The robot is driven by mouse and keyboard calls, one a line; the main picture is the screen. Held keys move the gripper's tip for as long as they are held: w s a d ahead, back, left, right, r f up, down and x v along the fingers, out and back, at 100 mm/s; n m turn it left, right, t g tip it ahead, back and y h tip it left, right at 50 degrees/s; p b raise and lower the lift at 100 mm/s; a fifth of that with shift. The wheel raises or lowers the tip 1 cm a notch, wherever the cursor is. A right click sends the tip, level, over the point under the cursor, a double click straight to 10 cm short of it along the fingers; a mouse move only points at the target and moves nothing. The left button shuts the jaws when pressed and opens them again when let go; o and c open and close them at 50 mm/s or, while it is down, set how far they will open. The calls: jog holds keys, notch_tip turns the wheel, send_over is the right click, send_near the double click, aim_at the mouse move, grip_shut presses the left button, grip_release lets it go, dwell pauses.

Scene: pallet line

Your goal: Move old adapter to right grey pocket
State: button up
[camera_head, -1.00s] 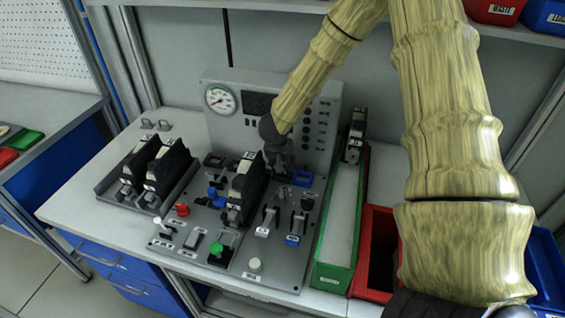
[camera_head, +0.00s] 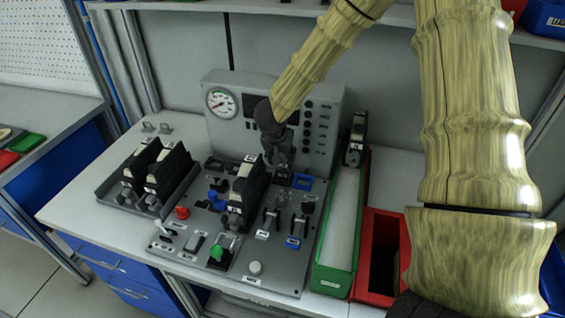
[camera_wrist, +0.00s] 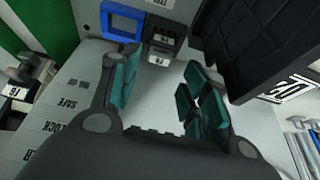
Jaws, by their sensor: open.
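My gripper (camera_head: 279,160) is above the back of the grey panel (camera_head: 190,262). In the wrist view its teal-padded fingers (camera_wrist: 160,92) are apart with nothing held between them. A small dark block with pale labels (camera_wrist: 161,50) lies just beyond the fingertips, beside a blue square frame (camera_wrist: 122,22). The frame also shows in the head view (camera_head: 303,182). This block may be the old adapter; its label is too small to read. A tall black module (camera_head: 248,190) stands on the panel left of my gripper. I cannot tell which place is the right grey pocket.
A grey tray (camera_head: 108,192) at left holds two black modules (camera_head: 168,172). Right of the panel are a green bin (camera_head: 333,277) and a red bin (camera_head: 373,294). Another black module (camera_head: 355,140) stands behind the green bin. A gauge board (camera_head: 222,102) rises behind the panel.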

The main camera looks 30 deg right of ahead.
jog(key=shift+v, duration=2.75)
jog(key=shift+c, duration=0.3)
